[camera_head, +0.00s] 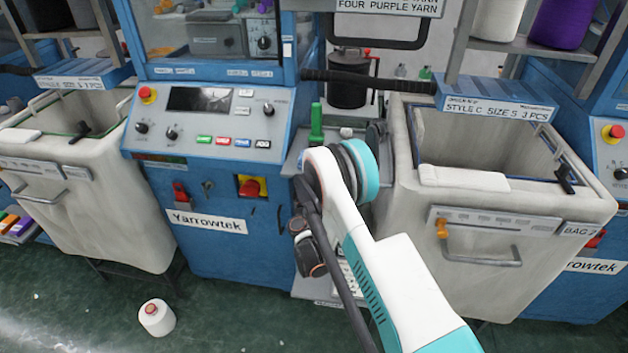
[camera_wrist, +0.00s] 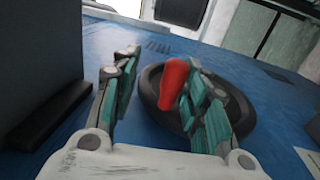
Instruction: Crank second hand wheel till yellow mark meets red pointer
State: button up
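In the wrist view a black hand wheel (camera_wrist: 152,92) is mounted on a blue panel, with a red handle (camera_wrist: 172,82) standing out from it. My gripper (camera_wrist: 162,60) is open, its two teal-padded fingers apart. The red handle shows between the fingers, close to the right one; I cannot tell whether they touch. The right finger covers part of the wheel. I cannot make out a yellow mark or a separate red pointer. In the head view my white and teal arm hides the gripper and the wheel.
A blue Yarrowtek machine (camera_head: 235,240) with a control panel stands left of my arm. Open pale bins stand at the left (camera_head: 95,215) and right (camera_head: 500,285). A dark block (camera_wrist: 40,65) is left of my fingers.

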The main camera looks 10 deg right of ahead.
notch_tip(320, 180, up, 4)
jog(key=shift+s+a+r, duration=0.1)
jog(key=shift+r, duration=0.05)
dwell(0.3)
jog(key=w+d+f+g+y, duration=0.1)
jog(key=w+d+f+g, duration=0.1)
jog(key=w+g, duration=0.2)
jog(key=shift+w+f, duration=0.3)
jog(key=shift+w, duration=0.3)
dwell(0.6)
jog(key=shift+d, duration=0.1)
